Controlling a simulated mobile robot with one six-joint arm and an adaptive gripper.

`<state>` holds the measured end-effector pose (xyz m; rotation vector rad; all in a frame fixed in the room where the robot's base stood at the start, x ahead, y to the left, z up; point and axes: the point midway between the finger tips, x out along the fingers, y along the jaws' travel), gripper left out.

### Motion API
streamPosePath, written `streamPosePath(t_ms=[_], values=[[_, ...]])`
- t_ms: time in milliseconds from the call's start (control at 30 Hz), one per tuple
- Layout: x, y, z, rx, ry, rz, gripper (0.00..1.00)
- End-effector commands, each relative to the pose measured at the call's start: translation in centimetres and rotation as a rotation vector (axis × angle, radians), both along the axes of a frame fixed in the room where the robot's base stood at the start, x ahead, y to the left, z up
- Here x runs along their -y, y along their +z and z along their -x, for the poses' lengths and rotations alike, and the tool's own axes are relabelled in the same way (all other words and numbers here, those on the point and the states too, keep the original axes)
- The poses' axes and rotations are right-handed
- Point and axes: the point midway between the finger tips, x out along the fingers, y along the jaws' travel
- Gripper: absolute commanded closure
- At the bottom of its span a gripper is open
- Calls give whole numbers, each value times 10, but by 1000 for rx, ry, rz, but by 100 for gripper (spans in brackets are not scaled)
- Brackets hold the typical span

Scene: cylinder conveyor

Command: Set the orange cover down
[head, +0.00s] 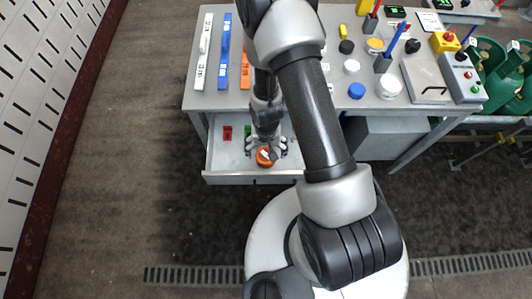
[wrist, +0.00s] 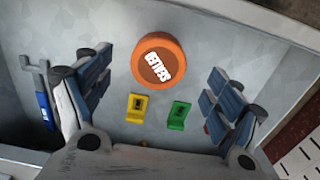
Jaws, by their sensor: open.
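The orange cover (wrist: 158,60) is a round orange disc with a white label, seen in the wrist view. It lies on the grey floor of an open drawer (head: 222,163). In the head view the cover (head: 265,157) is at the drawer's front, under my gripper. My gripper (head: 266,148) points down over the drawer. In the wrist view its two padded fingers (wrist: 158,85) stand wide apart, one to each side of the cover, with clear gaps and no visible contact. The cover's underside is hidden.
In the drawer are a yellow piece (wrist: 137,107), a green piece (wrist: 179,115) and a red piece (head: 227,132). The table (head: 193,103) above carries white, blue and orange bars, a blue lid (head: 356,90), a white jar (head: 389,87) and a control box (head: 461,77).

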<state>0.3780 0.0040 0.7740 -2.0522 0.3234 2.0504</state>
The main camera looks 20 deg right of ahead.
Motion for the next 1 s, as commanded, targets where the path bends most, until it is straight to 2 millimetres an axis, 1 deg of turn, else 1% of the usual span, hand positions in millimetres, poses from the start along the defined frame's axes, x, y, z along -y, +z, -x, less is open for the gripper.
streamPosePath(t_ms=[33,100,200,300,467,567,667,767,800,867,900,967,1000], values=[[0,21,-1,3,0,0,15],[0,30,0,1,0,0,15],[0,42,0,1,-1,0,15],[0,50,0,0,-1,0,15],[0,57,-1,1,0,0,15],[1,71,-7,14,5,2,15],[2,104,-20,42,21,9,15],[5,157,-33,82,45,17,15],[6,179,-35,97,58,21,15],[7,213,-36,120,74,26,15],[8,234,-35,133,85,30,15],[8,266,-32,157,102,34,15],[9,286,-28,171,112,37,15]])
